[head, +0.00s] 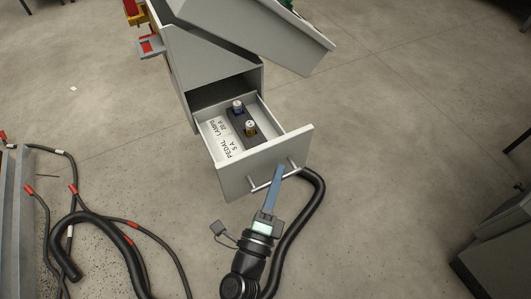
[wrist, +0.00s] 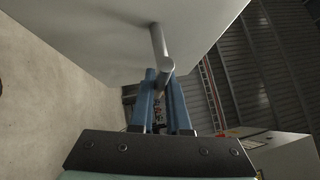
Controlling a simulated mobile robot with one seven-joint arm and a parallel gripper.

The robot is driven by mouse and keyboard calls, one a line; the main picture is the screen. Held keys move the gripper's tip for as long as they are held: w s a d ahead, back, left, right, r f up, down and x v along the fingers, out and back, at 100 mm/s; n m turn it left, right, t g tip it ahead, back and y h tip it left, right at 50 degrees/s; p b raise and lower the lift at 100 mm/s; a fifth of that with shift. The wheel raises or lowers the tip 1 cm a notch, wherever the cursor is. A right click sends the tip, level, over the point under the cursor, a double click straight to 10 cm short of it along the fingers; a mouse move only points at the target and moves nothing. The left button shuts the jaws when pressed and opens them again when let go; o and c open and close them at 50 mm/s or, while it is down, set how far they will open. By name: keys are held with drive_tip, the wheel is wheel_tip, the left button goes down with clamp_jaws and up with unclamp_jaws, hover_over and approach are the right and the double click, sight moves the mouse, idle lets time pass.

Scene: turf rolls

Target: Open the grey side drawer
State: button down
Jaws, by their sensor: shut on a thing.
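The grey side drawer (head: 262,163) is pulled out of its cabinet in the head view, with its inside showing. A label card (head: 224,138) and a dark block (head: 242,121) with two small round-topped items lie in it. The bar handle (head: 258,184) is on the drawer's front. My gripper (head: 281,171) reaches up to the handle from below, its blue fingers at the bar. In the wrist view the blue fingers (wrist: 162,85) are shut around the handle bar (wrist: 160,45). The drawer front (wrist: 110,30) fills the upper part of that view.
The grey cabinet (head: 180,62) stands behind the drawer, with a sloped top panel (head: 262,30) above. Black cables with red ends (head: 134,224) lie at the lower left. A grey box-like unit (head: 500,245) stands at the lower right. The floor right of the drawer is clear.

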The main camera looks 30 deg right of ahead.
drive_tip(key=shift+s+p, duration=0.4)
drive_tip(key=shift+s, duration=2.3)
drive_tip(key=c, duration=0.9)
unclamp_jaws()
drive_tip(key=shift+d, duration=0.1)
drive_tip(key=v, duration=1.3)
drive_tip(key=shift+w, duration=0.1)
